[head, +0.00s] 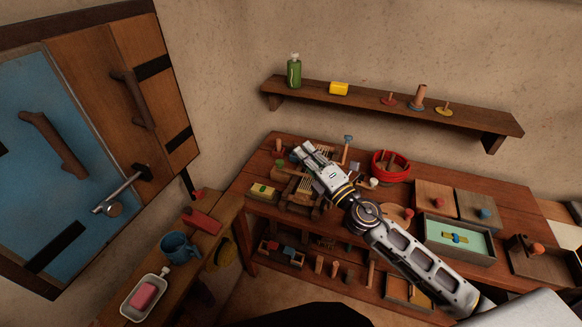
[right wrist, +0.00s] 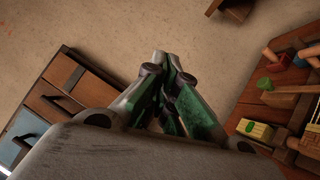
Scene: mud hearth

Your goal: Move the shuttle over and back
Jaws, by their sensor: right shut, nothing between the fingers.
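A small wooden loom-like frame (head: 300,192) with pale strings stands on the left part of the wooden table, partly hidden under my right arm. Part of it also shows at the right edge of the right wrist view (right wrist: 311,139). I cannot pick out the shuttle for certain. My right gripper (head: 302,149) is above the back of the frame, its fingers shut and empty. In the right wrist view the closed fingertips (right wrist: 163,60) point toward the bare wall. My left gripper is not in view.
A yellow-green block (head: 263,191) lies left of the frame. A wall shelf (head: 390,107) runs above the table. A side bench (head: 222,222) stands at left.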

